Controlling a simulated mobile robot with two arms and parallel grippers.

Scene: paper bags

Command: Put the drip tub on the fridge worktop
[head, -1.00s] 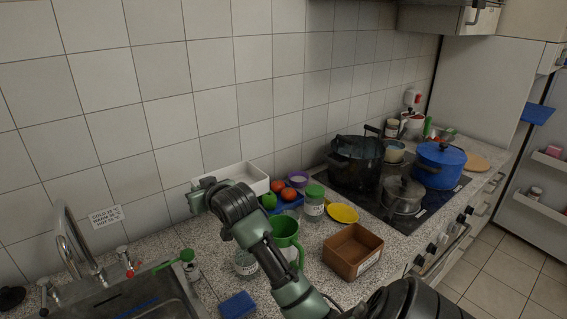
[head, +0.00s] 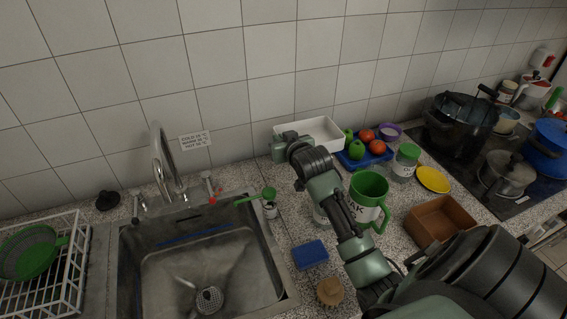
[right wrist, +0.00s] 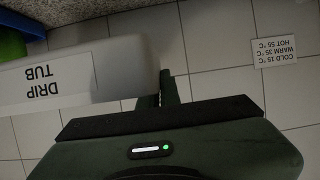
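The drip tub (head: 327,136) is a white, open rectangular tub near the tiled wall at the back of the counter. Its label reads in the right wrist view (right wrist: 42,82), upside down. My right gripper (head: 283,146) is at the tub's left end in the head view. In the right wrist view its fingers (right wrist: 160,92) are close together at the tub's end wall and look shut on it. I cannot tell whether the tub touches the counter. My left gripper is not in view. The fridge is out of the head view now.
A blue tray (head: 351,160) with fruit, a lidded jar (head: 405,163) and a green jug (head: 368,190) stand close by. A brown box (head: 440,222), yellow plate (head: 433,179) and hob pots (head: 463,115) are farther right. The sink (head: 205,260) and tap (head: 163,165) lie left.

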